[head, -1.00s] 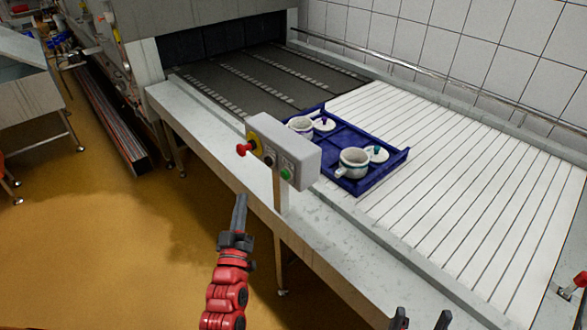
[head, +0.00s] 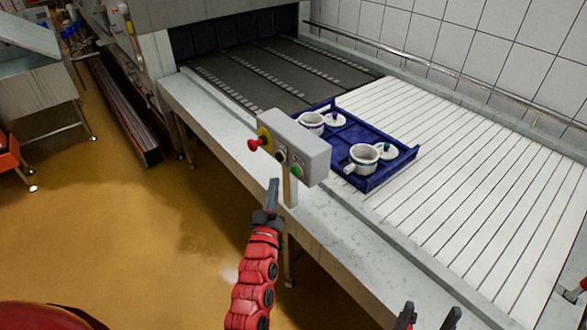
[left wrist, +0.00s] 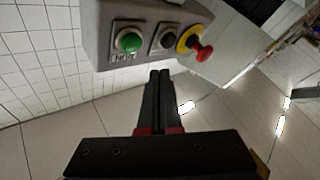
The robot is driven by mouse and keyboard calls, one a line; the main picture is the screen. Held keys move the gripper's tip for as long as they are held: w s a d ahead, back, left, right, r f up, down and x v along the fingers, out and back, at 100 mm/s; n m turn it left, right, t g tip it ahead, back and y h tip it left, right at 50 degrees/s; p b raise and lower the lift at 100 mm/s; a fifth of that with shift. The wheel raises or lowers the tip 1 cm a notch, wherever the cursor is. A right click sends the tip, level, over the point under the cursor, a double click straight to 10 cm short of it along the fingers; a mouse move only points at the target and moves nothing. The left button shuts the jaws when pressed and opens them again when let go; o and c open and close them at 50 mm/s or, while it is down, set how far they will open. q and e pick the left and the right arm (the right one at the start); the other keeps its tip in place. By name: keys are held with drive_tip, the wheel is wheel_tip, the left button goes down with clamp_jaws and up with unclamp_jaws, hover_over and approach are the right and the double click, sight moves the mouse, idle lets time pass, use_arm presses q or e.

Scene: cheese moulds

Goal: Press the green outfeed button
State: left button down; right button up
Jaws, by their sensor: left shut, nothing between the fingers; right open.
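The green button (head: 297,171) is at the right end of the front face of a grey control box (head: 305,145) on a post. It also shows in the left wrist view (left wrist: 130,42), beside a dark button (left wrist: 168,40) and a red emergency knob (left wrist: 203,51) on a yellow base. My left gripper (head: 273,184) is shut and empty, its tips just below and left of the green button in the head view, apparently apart from it. In the left wrist view the fingers (left wrist: 161,75) point up just below the box. My right gripper (head: 428,316) is open and empty at the bottom edge.
A metal rail (head: 350,235) runs along the conveyor's near side.

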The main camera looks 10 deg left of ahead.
sight(296, 171)
use_arm(q)
drive_tip(key=shift+w+d, duration=1.05)
drive_tip(key=shift+w, duration=0.3)
drive_tip(key=shift+w, duration=0.1)
idle(1.0)
drive_tip(key=shift+w+d+b, duration=0.2)
drive_tip(key=shift+d+b, duration=0.05)
drive_tip(key=shift+b, duration=0.05)
